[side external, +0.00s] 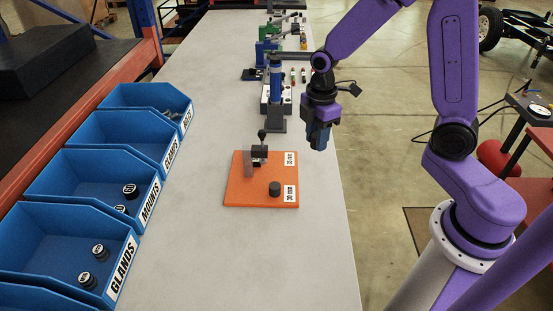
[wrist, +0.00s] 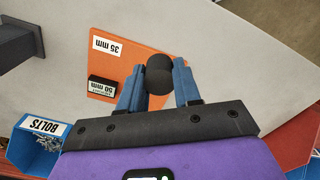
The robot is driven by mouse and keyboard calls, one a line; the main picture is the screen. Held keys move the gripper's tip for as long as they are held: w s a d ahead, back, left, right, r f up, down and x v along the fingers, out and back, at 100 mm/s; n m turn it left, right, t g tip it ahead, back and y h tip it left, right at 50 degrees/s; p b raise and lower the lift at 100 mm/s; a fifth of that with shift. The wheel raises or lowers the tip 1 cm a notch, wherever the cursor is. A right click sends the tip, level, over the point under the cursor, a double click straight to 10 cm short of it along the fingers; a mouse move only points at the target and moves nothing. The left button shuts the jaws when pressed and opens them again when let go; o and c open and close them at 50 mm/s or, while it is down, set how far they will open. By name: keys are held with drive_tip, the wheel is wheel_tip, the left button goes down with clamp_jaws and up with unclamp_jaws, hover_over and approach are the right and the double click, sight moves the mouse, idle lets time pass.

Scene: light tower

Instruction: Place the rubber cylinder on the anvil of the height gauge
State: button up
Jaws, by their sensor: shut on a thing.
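My gripper (side external: 320,138) hangs in the air to the right of the orange board, near the table's right edge. In the wrist view its blue fingers (wrist: 159,88) are shut on a dark rubber cylinder (wrist: 158,76); in the side view the fingers hide it. The orange board (side external: 240,192) lies flat on the table, with labels along its right side. A small dark upright fixture (side external: 259,153) with a clear plate stands at its back. A blue column on a grey base (side external: 276,122), which looks like the height gauge, stands behind the board. Its anvil is hard to make out.
Another dark cylinder (side external: 274,188) stands on the board's front right, beside a label. Several blue bins (side external: 110,270) line the table's left side, some holding black round parts. More equipment (side external: 285,45) stands at the far end. The grey tabletop (side external: 280,260) in front is clear.

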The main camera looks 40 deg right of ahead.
idle(0.4)
drive_tip(key=w+f, duration=0.4)
drive_tip(key=w, duration=0.5)
hover_over(276, 159)
drive_tip(key=f, duration=0.2)
drive_tip(key=s+f, duration=0.1)
drive_tip(key=f, duration=0.1)
drive_tip(key=shift+f, duration=0.4)
drive_tip(key=f, duration=0.1)
drive_tip(key=w+f, duration=0.1)
drive_tip(key=shift+f, duration=0.85)
drive_tip(key=shift+f, duration=0.25)
drive_tip(key=o, duration=1)
drive_tip(key=shift+o, duration=0.2)
